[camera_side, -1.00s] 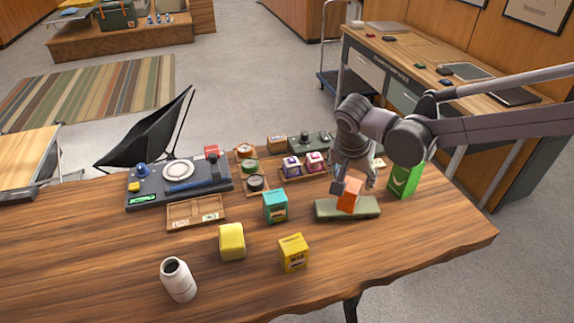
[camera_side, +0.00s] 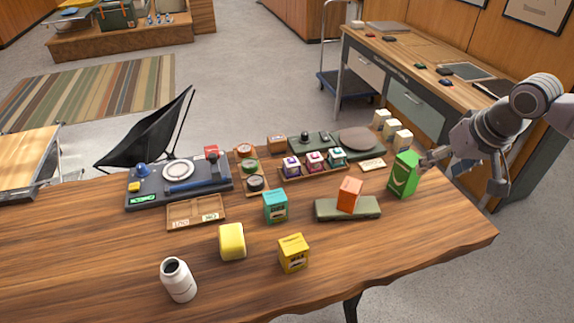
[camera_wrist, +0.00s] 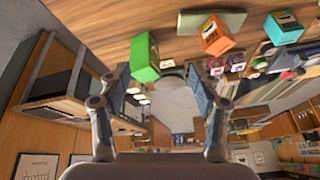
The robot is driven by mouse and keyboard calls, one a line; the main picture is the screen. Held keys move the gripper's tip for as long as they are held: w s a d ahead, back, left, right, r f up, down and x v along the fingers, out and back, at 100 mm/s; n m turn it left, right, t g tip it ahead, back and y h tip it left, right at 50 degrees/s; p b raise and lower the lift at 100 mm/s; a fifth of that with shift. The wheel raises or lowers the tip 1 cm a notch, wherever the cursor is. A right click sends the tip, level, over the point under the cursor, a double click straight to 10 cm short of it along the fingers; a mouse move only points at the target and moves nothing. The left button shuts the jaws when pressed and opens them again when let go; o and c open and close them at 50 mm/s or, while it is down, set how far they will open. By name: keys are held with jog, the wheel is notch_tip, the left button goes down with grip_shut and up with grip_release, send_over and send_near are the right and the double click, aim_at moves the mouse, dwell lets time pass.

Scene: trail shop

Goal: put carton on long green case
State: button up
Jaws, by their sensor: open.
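An orange box (camera_side: 349,195) stands on the long green case (camera_side: 330,209), toward its middle. A green gable-top carton (camera_side: 403,175) stands upright on the table just right of the case. My gripper (camera_wrist: 162,82) is open and empty, beyond the right side of the green carton in the side view. One finger appears close to the carton there; I cannot tell if it touches. In the wrist view the green carton (camera_wrist: 145,57) shows above the gap between the fingers, with the orange box (camera_wrist: 217,36) and case (camera_wrist: 212,16) beyond.
A teal box (camera_side: 275,206), yellow box (camera_side: 293,253), yellow block (camera_side: 232,242) and white bottle (camera_side: 178,280) stand left of the case. A tray of small boxes (camera_side: 315,170) and a dark round plate (camera_side: 358,140) are behind.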

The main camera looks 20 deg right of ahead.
jog(key=s+d+f+n+t, duration=0.2)
jog(key=s+d+n, duration=0.1)
jog(key=s, duration=0.4)
jog(key=shift+s+d+y, duration=0.3)
jog(key=shift+d, duration=0.55)
